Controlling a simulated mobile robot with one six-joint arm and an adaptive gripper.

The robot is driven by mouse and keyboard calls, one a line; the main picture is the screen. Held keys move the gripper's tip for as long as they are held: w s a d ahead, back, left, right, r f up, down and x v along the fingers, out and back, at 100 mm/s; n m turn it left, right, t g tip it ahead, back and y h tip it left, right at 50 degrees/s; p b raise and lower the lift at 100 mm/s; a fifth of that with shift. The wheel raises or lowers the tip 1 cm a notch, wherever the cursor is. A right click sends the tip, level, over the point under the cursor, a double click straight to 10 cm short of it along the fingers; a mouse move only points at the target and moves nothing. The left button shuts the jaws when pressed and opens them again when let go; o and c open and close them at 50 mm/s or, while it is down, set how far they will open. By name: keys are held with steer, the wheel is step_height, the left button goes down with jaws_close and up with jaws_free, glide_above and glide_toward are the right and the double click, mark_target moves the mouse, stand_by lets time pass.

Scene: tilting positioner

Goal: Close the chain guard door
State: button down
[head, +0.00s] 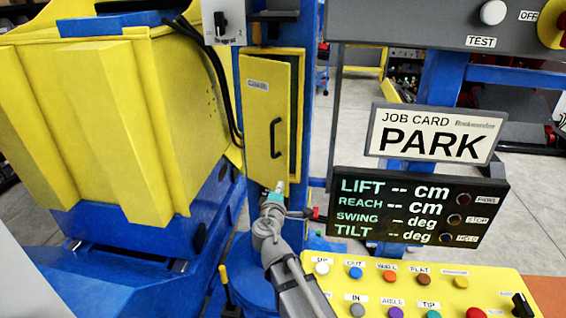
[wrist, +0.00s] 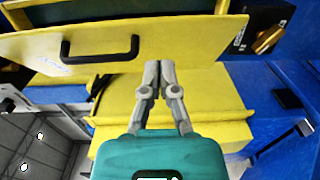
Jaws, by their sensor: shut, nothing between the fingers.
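The yellow chain guard door (head: 265,105) stands on the blue column in the head view, with a label near its top and a black handle (head: 277,138). It looks ajar, with a gap between it and the yellow frame at its right. In the wrist view the door (wrist: 185,42) crosses the upper part, its handle (wrist: 100,48) at left and a dark opening behind it. My gripper (head: 277,188) is shut and empty just below the door's lower edge. In the wrist view the fingertips (wrist: 159,66) reach the door's edge; I cannot tell whether they touch.
A large yellow tilting body (head: 90,110) stands at left, with black cables (head: 215,85) beside the column. A yellow button panel (head: 420,290), a dark display (head: 415,207) and a job card reading PARK (head: 436,133) are at right. Grey floor shows between.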

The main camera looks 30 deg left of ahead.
mark_target(287, 161)
steer(key=s+a+r+m+t+h+p, duration=0.1)
steer(key=s+a+r+m+h+p, duration=0.1)
steer(key=s+a+m+h, duration=0.3)
steer(key=h, duration=0.3)
steer(key=shift+s+a+r+m+t+h, duration=0.25)
steer(key=shift+s+a+m+t+h, duration=0.05)
steer(key=shift+s+a+m+h, duration=0.1)
steer(key=shift+w, duration=0.1)
steer(key=w, duration=0.4)
steer(key=w+d, duration=0.1)
steer(key=w, duration=0.8)
steer(key=shift+w+d, duration=0.25)
steer(key=shift+w, duration=0.15)
steer(key=shift+w, duration=0.15)
